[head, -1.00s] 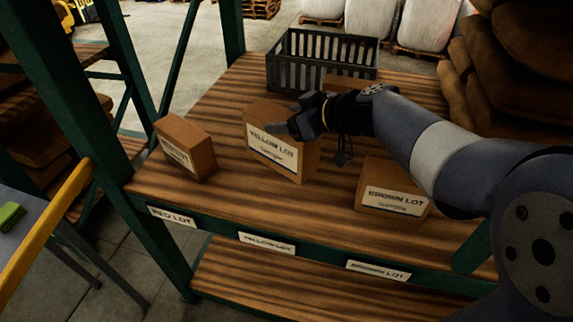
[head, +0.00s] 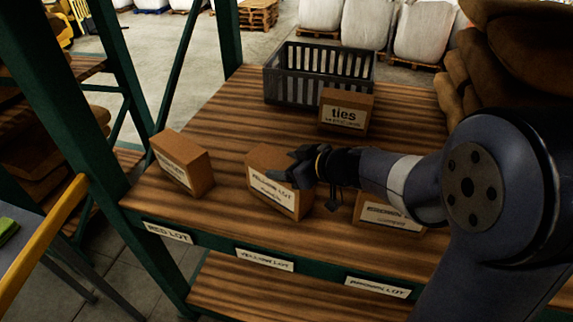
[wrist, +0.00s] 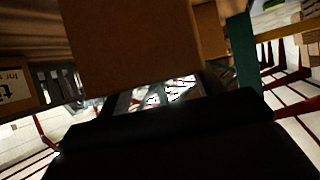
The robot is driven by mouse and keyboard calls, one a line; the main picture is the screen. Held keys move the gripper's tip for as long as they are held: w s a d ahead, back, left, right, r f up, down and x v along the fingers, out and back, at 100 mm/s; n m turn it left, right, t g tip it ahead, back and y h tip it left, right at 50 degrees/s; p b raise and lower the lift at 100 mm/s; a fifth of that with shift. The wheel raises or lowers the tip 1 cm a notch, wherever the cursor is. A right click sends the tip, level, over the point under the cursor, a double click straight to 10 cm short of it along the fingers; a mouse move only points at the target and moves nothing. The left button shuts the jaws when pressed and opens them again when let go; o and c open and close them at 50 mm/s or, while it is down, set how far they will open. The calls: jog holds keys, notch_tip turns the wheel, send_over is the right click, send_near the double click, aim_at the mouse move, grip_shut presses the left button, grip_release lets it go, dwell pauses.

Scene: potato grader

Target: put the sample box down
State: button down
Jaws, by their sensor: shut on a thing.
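The sample box (head: 262,158), a brown carton with a white label reading yellow lot, is at the front middle of the wooden shelf (head: 228,128). My gripper (head: 287,173) is shut on its upper right part. The box's base is at or very close to the boards; I cannot tell if it touches. In the wrist view the box (wrist: 135,45) shows as a large brown face beyond the dark gripper body, and the fingertips are hidden. The yellow lot tag (head: 265,260) is on the shelf's front edge, just below the box.
A red lot carton (head: 195,168) stands to the left and a brown lot carton (head: 385,222) close on the right, partly behind my arm. A ties box (head: 345,112) and a grey crate (head: 290,88) stand at the back. Bare boards lie between the cartons and crate.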

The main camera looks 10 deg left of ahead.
jog(key=shift+f+b, duration=0.2)
jog(key=shift+b, duration=0.15)
jog(key=shift+c, duration=1.6)
grip_release()
jog(key=shift+r+p, duration=0.25)
jog(key=shift+p, duration=0.25)
jog(key=b+v, duration=0.3)
jog(key=v, duration=0.9)
jog(key=shift+f, duration=0.15)
